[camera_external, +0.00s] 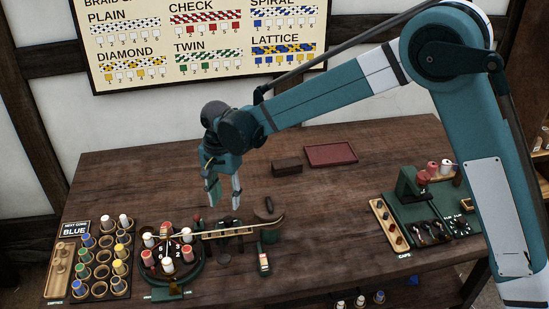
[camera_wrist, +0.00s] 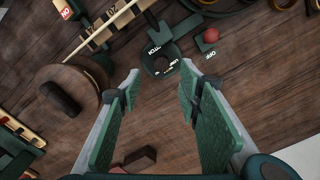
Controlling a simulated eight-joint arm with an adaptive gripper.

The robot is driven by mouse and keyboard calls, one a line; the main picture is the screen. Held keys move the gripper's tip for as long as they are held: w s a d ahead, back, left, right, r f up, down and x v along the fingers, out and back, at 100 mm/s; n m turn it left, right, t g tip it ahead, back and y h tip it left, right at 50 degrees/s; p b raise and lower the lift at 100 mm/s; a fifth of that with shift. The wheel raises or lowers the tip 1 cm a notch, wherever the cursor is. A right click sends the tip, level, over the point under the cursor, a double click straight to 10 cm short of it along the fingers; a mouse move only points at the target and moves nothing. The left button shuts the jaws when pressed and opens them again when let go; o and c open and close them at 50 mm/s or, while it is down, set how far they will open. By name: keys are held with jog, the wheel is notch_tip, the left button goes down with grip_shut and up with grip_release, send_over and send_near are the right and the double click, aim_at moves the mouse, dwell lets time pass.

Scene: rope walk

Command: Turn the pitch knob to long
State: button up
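A dark round knob (camera_wrist: 157,60) sits on the table top in the upper middle of the wrist view. Small white lettering lies around it, upside down; one word looks like PITCH and another, partly hidden, starts like LONG. Which way the knob points is not clear. My gripper (camera_wrist: 160,71) is open and empty, its two green-padded fingers apart, with the knob showing between and beyond the tips. In the external view my gripper (camera_external: 223,201) hangs above the table, pointing down, clear of the things below it. The knob is too small to make out surely there.
A red button (camera_wrist: 211,35) with an OFF label is right of the knob. A pale beam (camera_wrist: 103,27) and a round wooden piece (camera_wrist: 72,98) are to the left. A bobbin carousel (camera_external: 190,276) and a maroon tray (camera_external: 331,154) share the table; its back left is clear.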

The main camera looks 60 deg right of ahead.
aim_at(228, 219)
jog(key=shift+w+f, duration=0.25)
jog(key=shift+f, duration=0.3)
jog(key=shift+f, duration=0.15)
jog(key=shift+s+f+b, duration=0.1)
jog(key=shift+f+b, duration=0.25)
jog(key=shift+f, duration=3.4)
jog(key=shift+c, duration=0.5)
jog(key=c, duration=0.8)
